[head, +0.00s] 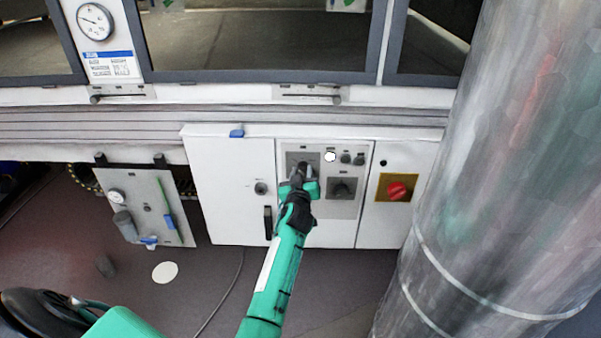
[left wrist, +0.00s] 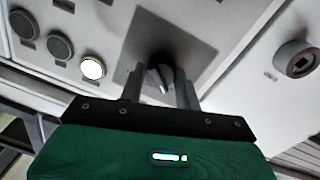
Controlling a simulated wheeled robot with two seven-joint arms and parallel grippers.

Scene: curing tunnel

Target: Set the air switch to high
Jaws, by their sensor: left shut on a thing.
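The control cabinet's grey panel carries two dark rotary switches. My left gripper (head: 300,172) is at the upper left switch and covers most of it; its grey plate (head: 291,157) shows around the gripper. In the left wrist view, the switch's dark knob (left wrist: 161,76) sits between the two fingers of my left gripper (left wrist: 160,88), which is shut on it. A light pointer mark shows on the knob. The second switch (head: 342,188) stands lower right and is untouched. The labels are too small to read, so I cannot tell from them which is the air switch. My right gripper is not in view.
A lit white lamp (head: 330,156) and dark round buttons (head: 352,159) are right of the held switch. A red knob on a yellow plate (head: 396,190) is farther right. A large metal duct (head: 490,180) blocks the right side. A gauge panel (head: 150,205) hangs at left.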

